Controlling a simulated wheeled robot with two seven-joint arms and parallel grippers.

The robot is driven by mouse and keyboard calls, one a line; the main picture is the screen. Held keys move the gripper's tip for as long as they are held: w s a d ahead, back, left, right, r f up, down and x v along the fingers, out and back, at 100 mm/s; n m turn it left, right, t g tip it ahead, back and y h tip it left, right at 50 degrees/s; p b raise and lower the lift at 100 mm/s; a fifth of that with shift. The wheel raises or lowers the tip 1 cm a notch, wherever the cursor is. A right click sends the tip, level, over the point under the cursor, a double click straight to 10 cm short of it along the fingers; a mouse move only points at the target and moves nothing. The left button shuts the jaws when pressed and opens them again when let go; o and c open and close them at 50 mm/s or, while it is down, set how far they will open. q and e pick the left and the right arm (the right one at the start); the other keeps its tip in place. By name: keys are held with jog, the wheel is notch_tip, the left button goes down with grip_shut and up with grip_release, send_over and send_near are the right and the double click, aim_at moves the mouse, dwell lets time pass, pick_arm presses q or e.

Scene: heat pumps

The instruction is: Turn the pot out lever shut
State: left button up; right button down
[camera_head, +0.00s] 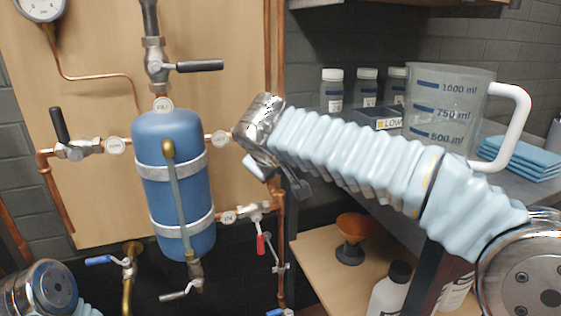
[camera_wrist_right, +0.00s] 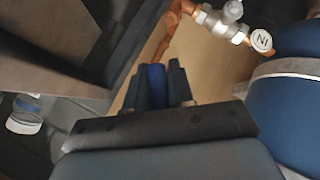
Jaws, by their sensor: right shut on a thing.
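The blue pot (camera_head: 176,190) is mounted upright on the wooden panel in the head view. A copper pipe with a round tag (camera_head: 221,138) leaves its upper right side and runs behind my right wrist, which hides the out valve there. My right gripper (camera_head: 292,183) is right of the pot, mostly hidden by its own wrist. In the right wrist view its dark fingers (camera_wrist_right: 154,80) are shut on a blue lever (camera_wrist_right: 156,84), apparently the pot out lever; only a short piece shows. My left gripper is out of view; part of my left arm shows at the lower left.
Below my right gripper is the IN valve (camera_head: 256,209) with a red lever (camera_head: 261,244) hanging down. Other valves have black, blue and grey levers. At right, a shelf holds bottles, a measuring jug (camera_head: 447,105) and blue cloths (camera_head: 520,158), close behind my right arm.

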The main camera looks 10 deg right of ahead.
jog(key=shift+s+a+f+m+g+y+b, duration=0.2)
jog(key=shift+a+m+y, duration=0.25)
jog(key=shift+a+y, duration=0.35)
jog(key=shift+s+a+f+m+g+y+b, duration=0.1)
jog(key=shift+a+f+m+g+y+b, duration=0.15)
jog(key=shift+a+m+y, duration=0.55)
jog(key=shift+s+a+f+m+g+y+b, duration=0.2)
jog(key=shift+a+y, duration=0.3)
jog(key=shift+y, duration=0.6)
jog(key=c, duration=1.1)
grip_release()
jog(key=shift+r, duration=0.1)
jog(key=p+v, duration=0.1)
jog(key=v, duration=1.2)
jog(key=shift+s+r+p, duration=0.2)
jog(key=shift+p, duration=0.2)
